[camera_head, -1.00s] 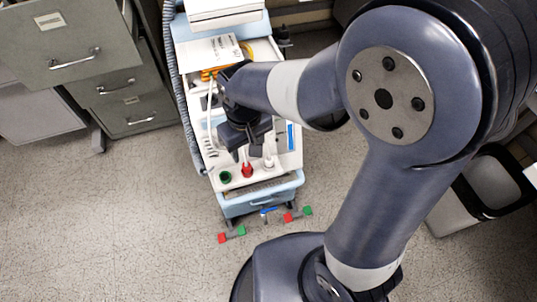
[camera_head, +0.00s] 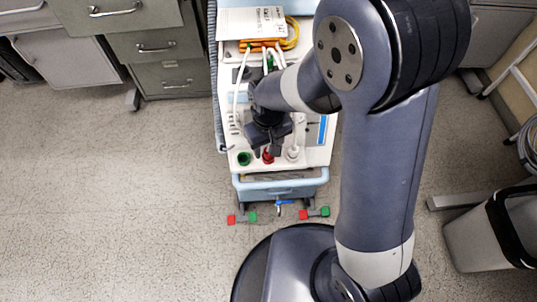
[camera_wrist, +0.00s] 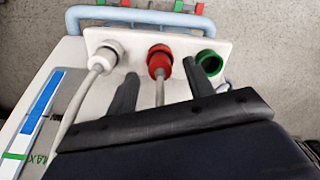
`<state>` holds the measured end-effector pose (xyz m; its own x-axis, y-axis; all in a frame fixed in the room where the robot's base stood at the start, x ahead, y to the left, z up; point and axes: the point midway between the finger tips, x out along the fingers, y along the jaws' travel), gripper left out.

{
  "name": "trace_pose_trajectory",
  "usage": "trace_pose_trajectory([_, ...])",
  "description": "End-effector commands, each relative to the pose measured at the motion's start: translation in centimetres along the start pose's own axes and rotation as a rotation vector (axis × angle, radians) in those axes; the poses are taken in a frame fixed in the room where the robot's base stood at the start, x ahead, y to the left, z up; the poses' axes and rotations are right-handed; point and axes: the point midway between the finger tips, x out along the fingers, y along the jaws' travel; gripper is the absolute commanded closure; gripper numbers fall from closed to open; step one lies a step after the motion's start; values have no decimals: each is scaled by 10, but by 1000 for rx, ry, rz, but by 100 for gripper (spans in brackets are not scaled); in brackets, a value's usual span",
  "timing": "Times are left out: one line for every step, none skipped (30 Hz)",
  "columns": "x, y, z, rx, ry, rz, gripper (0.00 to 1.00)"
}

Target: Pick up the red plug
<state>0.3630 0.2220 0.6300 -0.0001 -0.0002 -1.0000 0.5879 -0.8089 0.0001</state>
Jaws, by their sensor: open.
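The red plug (camera_head: 268,157) stands in the front panel of the cart, in the middle of a row. In the wrist view the red plug (camera_wrist: 159,62) has a grey cable running back from it between my fingers. My gripper (camera_head: 267,150) is open just above and behind it. In the wrist view my gripper's (camera_wrist: 160,71) two dark fingers stand on either side of the plug and cable, with gaps visible. I cannot tell whether the fingertips are low enough to be level with the plug's body.
A white plug (camera_wrist: 105,57) with its cable sits beside the left finger. A green socket ring (camera_wrist: 209,63) with a dark opening is by the right finger. The cart's blue handle (camera_head: 283,188) runs along its front. Red and green feet lie below. Filing cabinets (camera_head: 160,50) stand left.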

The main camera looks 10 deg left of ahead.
Motion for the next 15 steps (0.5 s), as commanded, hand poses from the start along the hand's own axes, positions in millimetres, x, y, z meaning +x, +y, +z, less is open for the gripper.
trace_pose_trajectory([10, 0, 1, 0, -4, 0, 50])
trace_pose_trajectory([13, 0, 1, 0, -3, 0, 50])
trace_pose_trajectory([16, 0, 0, 0, -2, 0, 50])
trace_pose_trajectory([17, 0, 0, 0, -1, 0, 50])
trace_pose_trajectory([18, 0, 0, 0, -1, 0, 50])
trace_pose_trajectory([19, 0, 0, 0, -1, 0, 50])
trace_pose_trajectory([19, 0, 0, 0, -1, 0, 50])
trace_pose_trajectory([19, 0, 0, 0, -1, 0, 50])
trace_pose_trajectory([19, 0, 0, 0, -1, 0, 50])
trace_pose_trajectory([18, 0, 0, 0, 0, 0, 50])
trace_pose_trajectory([18, 0, 0, 0, 0, 0, 50])
trace_pose_trajectory([18, 0, 0, 0, 0, 0, 51])
trace_pose_trajectory([18, 0, 0, 0, 0, 0, 53])
trace_pose_trajectory([18, 0, 0, 0, 0, 0, 56])
trace_pose_trajectory([18, 0, 0, 0, 0, 0, 59])
